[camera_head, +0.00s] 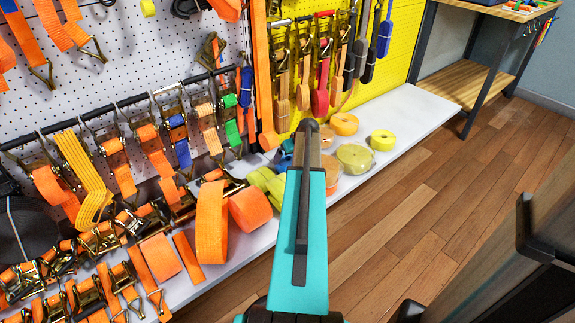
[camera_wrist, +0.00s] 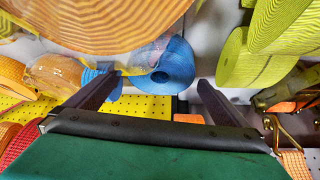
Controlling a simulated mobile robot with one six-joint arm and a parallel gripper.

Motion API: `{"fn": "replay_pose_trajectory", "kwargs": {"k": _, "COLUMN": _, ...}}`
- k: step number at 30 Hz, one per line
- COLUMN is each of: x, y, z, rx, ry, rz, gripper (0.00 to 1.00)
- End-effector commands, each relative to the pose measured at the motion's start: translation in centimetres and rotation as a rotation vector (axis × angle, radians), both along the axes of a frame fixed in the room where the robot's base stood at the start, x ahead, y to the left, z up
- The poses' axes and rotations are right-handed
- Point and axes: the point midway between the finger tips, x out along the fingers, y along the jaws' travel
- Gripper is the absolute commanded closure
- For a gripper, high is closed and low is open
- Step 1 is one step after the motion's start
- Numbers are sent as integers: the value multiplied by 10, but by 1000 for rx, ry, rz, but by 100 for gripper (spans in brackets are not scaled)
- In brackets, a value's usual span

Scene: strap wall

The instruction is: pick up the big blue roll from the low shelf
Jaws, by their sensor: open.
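The big blue roll (camera_wrist: 168,66) shows in the wrist view near the middle, just beyond the space between my fingertips. Clear wrapping of a neighbouring roll partly covers its left side. In the head view only a small part of the blue roll (camera_head: 285,149) shows left of my arm, on the white low shelf (camera_head: 385,122). My gripper (camera_wrist: 157,84) is open and empty, with its two dark fingers spread. No contact with the roll is visible. In the head view my arm hides the fingertips.
A large orange roll (camera_wrist: 90,22) fills the top left of the wrist view, close by. Yellow-green rolls (camera_wrist: 245,60) stand at the right. In the head view, wrapped yellow rolls (camera_head: 355,158) lie right of my arm and orange rolls (camera_head: 250,209) left.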

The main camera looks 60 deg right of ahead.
Motion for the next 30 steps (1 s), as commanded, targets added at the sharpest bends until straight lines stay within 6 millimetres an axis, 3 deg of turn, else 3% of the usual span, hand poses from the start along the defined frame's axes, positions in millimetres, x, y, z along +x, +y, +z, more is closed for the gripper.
{"fn": "replay_pose_trajectory", "kwargs": {"k": 11, "x": 2, "y": 0, "z": -2, "rx": 0, "ry": 0, "rz": 1, "gripper": 0}}
{"fn": "replay_pose_trajectory", "kwargs": {"k": 24, "x": 22, "y": -11, "z": -40, "rx": 0, "ry": 0, "rz": 1, "gripper": 0}}
{"fn": "replay_pose_trajectory", "kwargs": {"k": 30, "x": 25, "y": -12, "z": -45, "rx": 0, "ry": 0, "rz": 1, "gripper": 0}}
